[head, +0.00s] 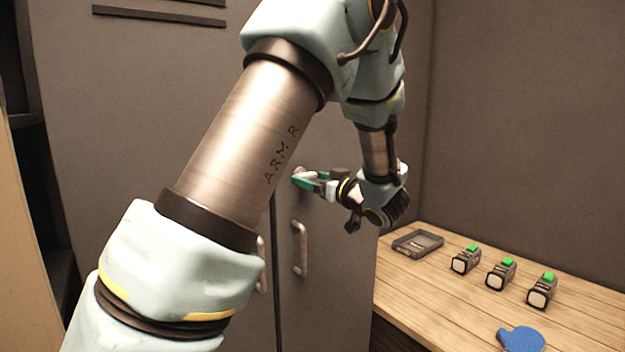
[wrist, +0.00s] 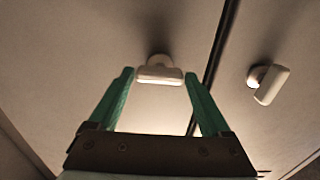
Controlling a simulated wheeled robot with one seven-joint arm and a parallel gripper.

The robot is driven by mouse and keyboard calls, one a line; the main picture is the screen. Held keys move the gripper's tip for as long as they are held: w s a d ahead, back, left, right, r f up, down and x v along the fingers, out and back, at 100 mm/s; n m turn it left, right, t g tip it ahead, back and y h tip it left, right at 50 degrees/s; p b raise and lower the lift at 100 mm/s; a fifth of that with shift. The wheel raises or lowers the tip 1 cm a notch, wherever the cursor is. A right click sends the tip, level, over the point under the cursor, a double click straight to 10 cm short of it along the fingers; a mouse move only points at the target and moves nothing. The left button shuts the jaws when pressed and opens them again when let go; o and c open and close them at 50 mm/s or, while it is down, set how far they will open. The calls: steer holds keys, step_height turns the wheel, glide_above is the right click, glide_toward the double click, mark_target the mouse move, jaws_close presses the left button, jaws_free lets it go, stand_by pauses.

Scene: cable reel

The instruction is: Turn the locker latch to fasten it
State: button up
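A pale latch knob (wrist: 160,75) stands out from the grey locker door on a short round stem. In the wrist view it lies crosswise between the green fingertips of my gripper (wrist: 159,76). The fingers are apart, one at each end of the knob; any gap is very small and I cannot tell if they touch it. In the head view my gripper (head: 305,180) is at the locker front (head: 345,250), above a door handle, and the latch is mostly hidden by the fingers. A second, tilted pale piece (wrist: 271,86) sits across the dark door seam in the wrist view.
Two vertical handles, one at the right door (head: 300,248) and one partly behind my arm (head: 262,265), flank the seam. A wooden bench (head: 450,310) at right holds a dark tray (head: 418,243), three green-topped devices (head: 501,274) and a blue item (head: 522,340).

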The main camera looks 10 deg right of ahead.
steer(key=c, duration=1)
steer(key=shift+o, duration=0.2)
steer(key=shift+f+n+b, duration=0.15)
steer(key=shift+n+b, duration=0.15)
steer(key=shift+b, duration=0.15)
steer(key=n+b, duration=1.7)
steer(key=b, duration=0.9)
steer(key=shift+n, duration=0.3)
